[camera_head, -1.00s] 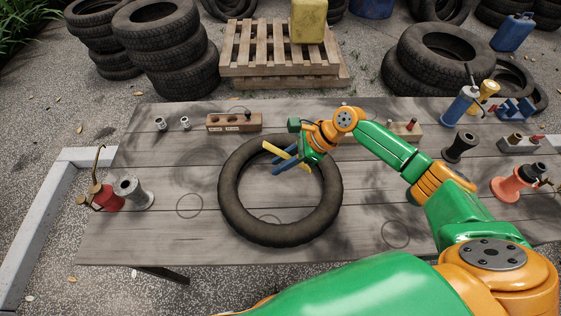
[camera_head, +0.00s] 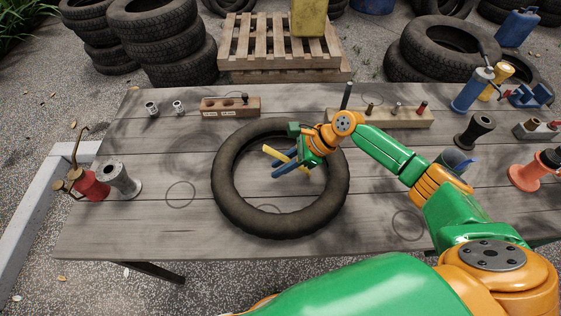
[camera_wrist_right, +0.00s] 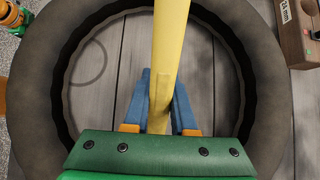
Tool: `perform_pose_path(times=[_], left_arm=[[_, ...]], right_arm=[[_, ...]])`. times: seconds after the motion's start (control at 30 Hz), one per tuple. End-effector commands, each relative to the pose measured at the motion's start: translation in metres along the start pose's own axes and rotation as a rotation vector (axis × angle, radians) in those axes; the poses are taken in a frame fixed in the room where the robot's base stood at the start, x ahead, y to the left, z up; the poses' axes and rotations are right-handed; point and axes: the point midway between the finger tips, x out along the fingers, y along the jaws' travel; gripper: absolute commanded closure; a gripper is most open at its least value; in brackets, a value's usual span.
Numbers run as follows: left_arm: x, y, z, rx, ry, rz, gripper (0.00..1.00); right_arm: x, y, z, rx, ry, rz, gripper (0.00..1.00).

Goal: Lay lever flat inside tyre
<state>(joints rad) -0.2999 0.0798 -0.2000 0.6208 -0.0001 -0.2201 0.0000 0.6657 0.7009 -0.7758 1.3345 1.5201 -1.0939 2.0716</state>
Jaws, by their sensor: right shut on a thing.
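The black tyre (camera_head: 226,200) lies flat on the wooden table. The yellow lever (camera_head: 273,153) is held in my right gripper (camera_head: 283,170), over the upper part of the tyre's opening in the head view. In the right wrist view the blue fingers (camera_wrist_right: 160,100) are shut on the lever (camera_wrist_right: 170,40), which runs up out of the top of the picture. The tyre (camera_wrist_right: 45,90) shows around it, with bare boards inside the ring. The gripper hides part of the lever, and its height above the table is hard to tell. My left gripper is not in view.
A wooden block with holes (camera_head: 230,107) stands behind the tyre, and a longer block (camera_head: 385,117) to its right. A dark spool (camera_head: 474,130) is at right. The table's front left is clear.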

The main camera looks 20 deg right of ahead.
Motion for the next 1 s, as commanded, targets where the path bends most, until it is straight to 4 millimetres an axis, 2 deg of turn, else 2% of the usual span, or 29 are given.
perform_pose_path(times=[0.17, 0.2, 0.3, 0.33, 0.63, 0.9, 1.0], left_arm=[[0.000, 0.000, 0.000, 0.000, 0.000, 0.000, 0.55], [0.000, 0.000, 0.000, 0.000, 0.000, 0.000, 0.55], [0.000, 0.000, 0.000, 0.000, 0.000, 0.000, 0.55], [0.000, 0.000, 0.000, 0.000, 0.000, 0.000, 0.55], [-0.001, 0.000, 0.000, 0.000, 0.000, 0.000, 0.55], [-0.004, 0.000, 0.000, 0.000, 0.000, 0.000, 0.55], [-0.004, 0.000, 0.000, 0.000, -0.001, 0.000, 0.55]], right_arm=[[0.000, 0.000, 0.000, 0.000, 0.000, -0.001, 1.00], [0.000, 0.000, 0.000, 0.000, 0.000, -0.001, 0.73], [0.000, 0.000, 0.000, 0.000, 0.000, 0.000, 0.46], [0.000, 0.000, 0.000, 0.000, 0.000, 0.000, 0.41], [-0.003, 0.000, 0.000, 0.000, 0.000, -0.001, 0.41], [-0.055, -0.001, -0.001, -0.001, 0.002, -0.002, 0.41], [-0.067, -0.001, -0.001, 0.000, 0.002, -0.002, 0.41]])
